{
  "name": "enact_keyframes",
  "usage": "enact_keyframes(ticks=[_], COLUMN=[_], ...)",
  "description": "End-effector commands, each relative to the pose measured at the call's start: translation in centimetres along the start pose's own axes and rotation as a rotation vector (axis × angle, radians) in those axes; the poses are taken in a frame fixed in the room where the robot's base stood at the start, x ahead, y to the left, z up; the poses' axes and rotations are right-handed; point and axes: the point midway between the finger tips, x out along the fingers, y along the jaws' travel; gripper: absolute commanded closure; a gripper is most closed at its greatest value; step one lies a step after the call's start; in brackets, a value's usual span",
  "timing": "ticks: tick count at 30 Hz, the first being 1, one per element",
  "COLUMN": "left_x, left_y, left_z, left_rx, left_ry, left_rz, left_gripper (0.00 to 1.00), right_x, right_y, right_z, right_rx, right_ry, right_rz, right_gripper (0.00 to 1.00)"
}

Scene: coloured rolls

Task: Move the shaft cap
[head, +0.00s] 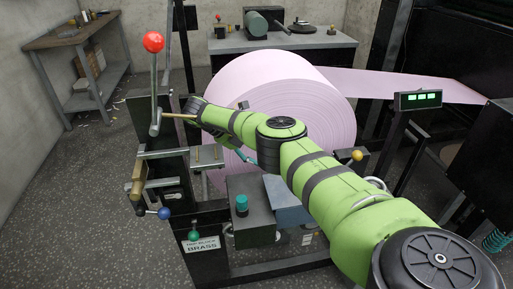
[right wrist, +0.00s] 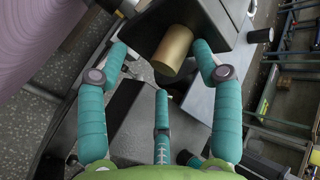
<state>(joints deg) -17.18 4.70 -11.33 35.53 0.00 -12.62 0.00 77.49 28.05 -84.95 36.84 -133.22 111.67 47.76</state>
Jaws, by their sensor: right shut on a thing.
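In the right wrist view a brass-coloured cylinder (right wrist: 173,50), which looks like the shaft cap, sits between the teal outer fingers of my right gripper (right wrist: 160,52). The gripper is shut on it, though the contact is not clear to see. The third finger stands low in the middle, below the cylinder. In the head view my green right arm reaches in from the lower right, across the front of the big pink roll (head: 290,95). Only a bit of a teal finger shows below the arm; the cylinder is hidden there. My left gripper is not in view.
A red-knobbed lever (head: 153,43) rises on the dark frame at left, with blue (head: 164,213) and green (head: 193,235) knobs below. A sign (head: 201,245) reads BRASS. A wooden bench (head: 75,40) stands far left. The floor at left is mostly clear.

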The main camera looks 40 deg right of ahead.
Motion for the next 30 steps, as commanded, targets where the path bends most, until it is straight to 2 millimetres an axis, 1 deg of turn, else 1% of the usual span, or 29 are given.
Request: enact_keyframes(ticks=[1, 8, 11, 13, 20, 24, 30], left_x=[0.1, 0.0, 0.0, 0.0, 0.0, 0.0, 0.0], left_y=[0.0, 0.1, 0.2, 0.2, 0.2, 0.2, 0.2], left_z=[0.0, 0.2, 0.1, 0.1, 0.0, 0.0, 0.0], left_rx=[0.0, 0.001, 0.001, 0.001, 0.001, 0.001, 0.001], left_ry=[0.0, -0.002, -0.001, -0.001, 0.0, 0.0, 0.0], left_rz=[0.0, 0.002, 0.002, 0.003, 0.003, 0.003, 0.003], left_gripper=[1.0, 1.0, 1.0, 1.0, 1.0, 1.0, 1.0], right_x=[0.2, -0.2, -1.0, -2.0, -3.8, -5.3, -6.7], right_y=[0.6, 0.3, -0.6, -1.7, -3.8, -5.5, -7.1], right_z=[-0.2, -0.1, 0.1, 0.3, 0.6, 0.8, 1.0], right_rx=[-0.01, -0.011, -0.009, -0.006, 0.0, 0.003, 0.003], right_ry=[0.0, -0.002, -0.004, -0.006, -0.007, -0.008, -0.005], right_rz=[0.011, 0.014, 0.015, 0.012, 0.005, 0.004, 0.001], right_gripper=[0.51, 0.51, 0.51, 0.51, 0.51, 0.51, 0.51])
